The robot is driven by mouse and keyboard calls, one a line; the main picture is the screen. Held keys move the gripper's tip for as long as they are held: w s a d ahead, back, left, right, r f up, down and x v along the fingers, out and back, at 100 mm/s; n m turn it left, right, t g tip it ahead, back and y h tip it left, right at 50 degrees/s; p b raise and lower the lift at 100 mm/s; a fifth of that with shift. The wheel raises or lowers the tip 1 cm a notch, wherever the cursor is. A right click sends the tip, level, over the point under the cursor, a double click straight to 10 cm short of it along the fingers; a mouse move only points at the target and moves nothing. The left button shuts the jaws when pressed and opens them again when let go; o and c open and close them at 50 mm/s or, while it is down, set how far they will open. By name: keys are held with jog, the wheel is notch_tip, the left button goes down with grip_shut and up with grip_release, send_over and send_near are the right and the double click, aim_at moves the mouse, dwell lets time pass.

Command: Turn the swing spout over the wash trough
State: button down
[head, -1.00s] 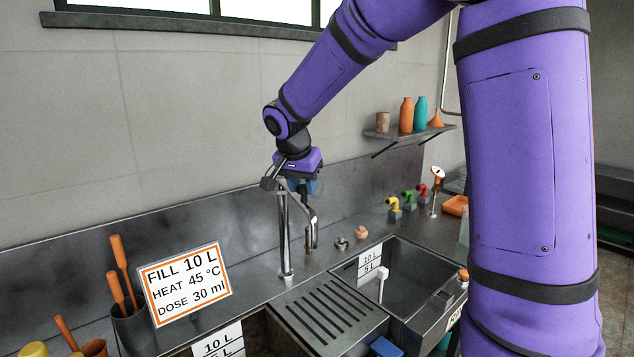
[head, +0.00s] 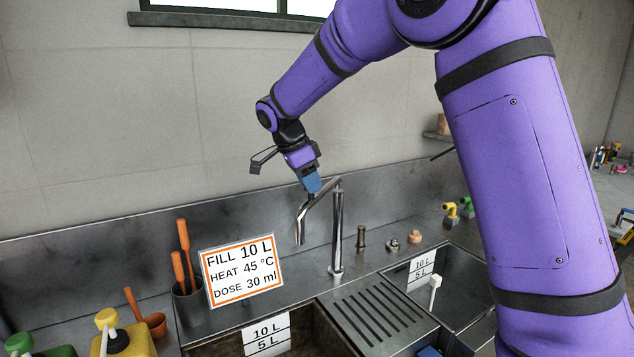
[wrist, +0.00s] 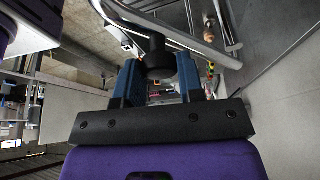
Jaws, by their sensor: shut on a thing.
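The steel swing spout (head: 301,222) hangs from the top of an upright post (head: 337,232) on the counter, its outlet left of the post. My gripper (head: 311,190) is shut on the spout near its bend. In the wrist view my gripper's blue fingers (wrist: 158,80) close around a dark knob (wrist: 157,55) beside the bright pipe. A left basin with brown inner walls (head: 318,335) lies in front of the spout. A steel basin (head: 465,275) lies to the right, past a ribbed drainboard (head: 385,315). The frames do not label which is the wash trough.
An orange-framed sign (head: 242,272) reading "FILL 10 L" stands left of the spout, with a dark pot of orange-handled tools (head: 187,300) beside it. Small fittings (head: 392,245) stand behind the drainboard, right of the post.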

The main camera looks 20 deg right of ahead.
jog(key=shift+w, duration=0.1)
dwell(0.3)
jog(key=c, duration=0.8)
grip_release()
jog(key=v, duration=1)
jog(key=shift+a+r, duration=0.25)
jog(key=shift+r, duration=0.1)
